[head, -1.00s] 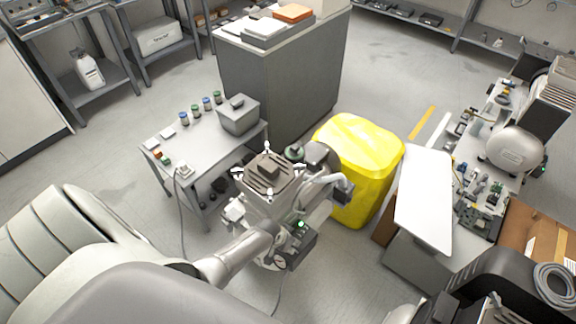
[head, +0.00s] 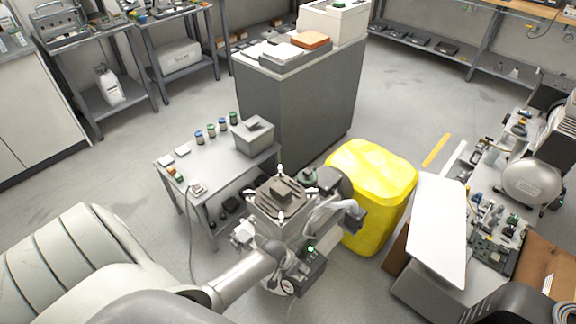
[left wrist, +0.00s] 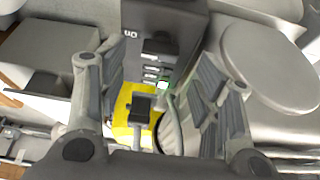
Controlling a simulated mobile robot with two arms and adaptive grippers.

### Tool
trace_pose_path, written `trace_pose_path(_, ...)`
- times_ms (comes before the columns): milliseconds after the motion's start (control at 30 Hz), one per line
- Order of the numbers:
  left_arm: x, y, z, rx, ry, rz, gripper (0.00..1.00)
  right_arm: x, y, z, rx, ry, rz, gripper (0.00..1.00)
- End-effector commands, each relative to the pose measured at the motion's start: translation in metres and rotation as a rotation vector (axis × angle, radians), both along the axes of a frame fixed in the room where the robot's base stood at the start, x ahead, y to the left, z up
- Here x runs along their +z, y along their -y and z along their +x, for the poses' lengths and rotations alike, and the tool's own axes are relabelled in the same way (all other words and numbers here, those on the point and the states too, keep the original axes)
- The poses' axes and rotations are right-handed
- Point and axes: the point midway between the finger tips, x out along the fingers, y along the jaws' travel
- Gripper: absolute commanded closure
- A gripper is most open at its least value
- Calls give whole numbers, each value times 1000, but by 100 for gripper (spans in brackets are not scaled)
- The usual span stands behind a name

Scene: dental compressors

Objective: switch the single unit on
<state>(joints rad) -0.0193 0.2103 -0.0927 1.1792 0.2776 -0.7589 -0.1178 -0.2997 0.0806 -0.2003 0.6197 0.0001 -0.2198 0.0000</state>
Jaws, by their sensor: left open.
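The single unit (head: 281,200) stands on the floor at the middle of the head view, with a finned brown-grey top, a round gauge and a dark switch box (head: 313,268). A small green light shows on the box. My left gripper (head: 290,255) is close beside the box, partly hidden by its own arm. In the left wrist view my left gripper (left wrist: 163,70) is open, with nothing between its fingers. The dark box (left wrist: 165,35), with a marking and a green light (left wrist: 163,86), lies ahead between them. Contact cannot be told. My right gripper is not seen.
A small grey table (head: 205,170) with jars and a grey bin stands behind left. A yellow bin (head: 375,180) is close at the right. A grey cabinet (head: 295,105) stands behind. A white panel (head: 438,225) and a cluttered bench lie farther right. Open floor lies at the left.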

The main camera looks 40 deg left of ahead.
Motion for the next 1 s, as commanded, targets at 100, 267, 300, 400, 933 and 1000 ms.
trace_pose_path(100, 14, -1, -6, -1, 2, 1, 41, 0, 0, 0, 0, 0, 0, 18)
trace_pose_path(267, 33, -2, -14, -1, 1, 2, 41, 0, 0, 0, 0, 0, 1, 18)
trace_pose_path(300, 38, -2, -16, -1, 1, 2, 41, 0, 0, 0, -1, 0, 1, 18)
trace_pose_path(400, 51, -3, -21, -1, 1, 3, 41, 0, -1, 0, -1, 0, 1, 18)
trace_pose_path(933, 78, -4, -32, -1, 0, 1, 41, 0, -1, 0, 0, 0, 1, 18)
trace_pose_path(1000, 78, -4, -32, -1, 0, 1, 41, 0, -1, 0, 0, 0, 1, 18)
